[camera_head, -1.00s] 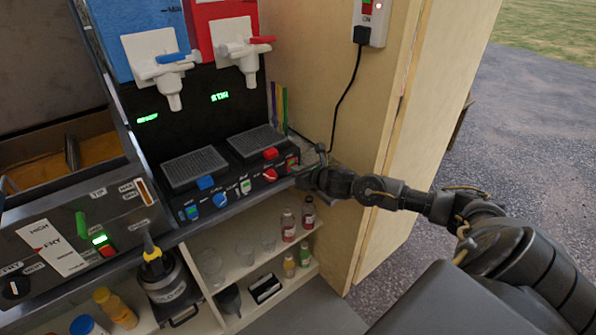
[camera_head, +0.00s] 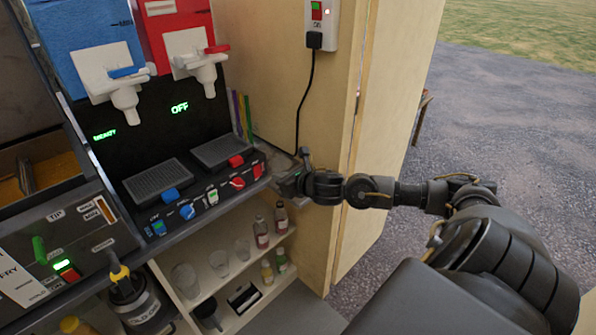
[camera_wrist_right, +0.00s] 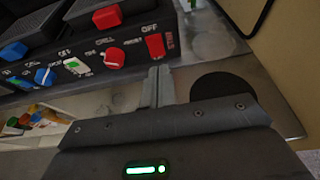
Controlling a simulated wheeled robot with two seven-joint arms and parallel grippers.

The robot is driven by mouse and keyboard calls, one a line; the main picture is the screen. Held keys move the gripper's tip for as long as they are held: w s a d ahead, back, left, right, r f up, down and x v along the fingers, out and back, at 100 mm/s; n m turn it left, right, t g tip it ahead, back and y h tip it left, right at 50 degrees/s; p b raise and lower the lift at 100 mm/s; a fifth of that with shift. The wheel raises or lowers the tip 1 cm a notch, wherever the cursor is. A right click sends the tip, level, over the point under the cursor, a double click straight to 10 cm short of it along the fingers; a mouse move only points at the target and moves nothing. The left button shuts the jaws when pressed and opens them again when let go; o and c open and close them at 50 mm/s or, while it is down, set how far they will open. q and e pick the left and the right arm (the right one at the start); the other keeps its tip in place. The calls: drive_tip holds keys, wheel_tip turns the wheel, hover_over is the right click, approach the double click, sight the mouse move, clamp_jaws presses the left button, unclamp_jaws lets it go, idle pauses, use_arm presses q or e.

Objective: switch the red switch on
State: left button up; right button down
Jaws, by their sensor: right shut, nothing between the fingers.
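A red rocker switch (camera_head: 258,170) sits at the right end of the black front panel of the drinks machine, beside an OFF label. In the right wrist view the red switch (camera_wrist_right: 155,46) is large and tilted, right of a red knob (camera_wrist_right: 113,57). My right gripper (camera_head: 284,184) is just right of the panel's end. In the wrist view its fingers (camera_wrist_right: 160,84) are shut and empty, with tips just below the red switch. I cannot tell whether they touch the panel. The green display (camera_head: 180,108) above reads OFF. My left gripper is not in view.
Bottles and cups stand on the shelf (camera_head: 222,284) below.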

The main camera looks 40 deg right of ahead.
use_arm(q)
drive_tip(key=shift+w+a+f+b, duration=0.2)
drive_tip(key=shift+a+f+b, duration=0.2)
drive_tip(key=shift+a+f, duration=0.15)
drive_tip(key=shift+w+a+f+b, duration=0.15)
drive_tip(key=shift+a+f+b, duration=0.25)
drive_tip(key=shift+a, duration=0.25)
use_arm(e)
drive_tip(key=v, duration=0.6)
drive_tip(key=shift+s+a+r, duration=0.2)
drive_tip(key=shift+a+r, duration=0.05)
drive_tip(key=shift+a, duration=0.05)
use_arm(q)
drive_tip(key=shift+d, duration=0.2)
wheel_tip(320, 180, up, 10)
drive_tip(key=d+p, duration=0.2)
drive_tip(key=p, duration=0.8)
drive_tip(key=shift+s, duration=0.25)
use_arm(e)
drive_tip(key=shift+s+f+g, duration=0.15)
drive_tip(key=shift+f+g, duration=0.15)
drive_tip(key=shift+f, duration=0.6)
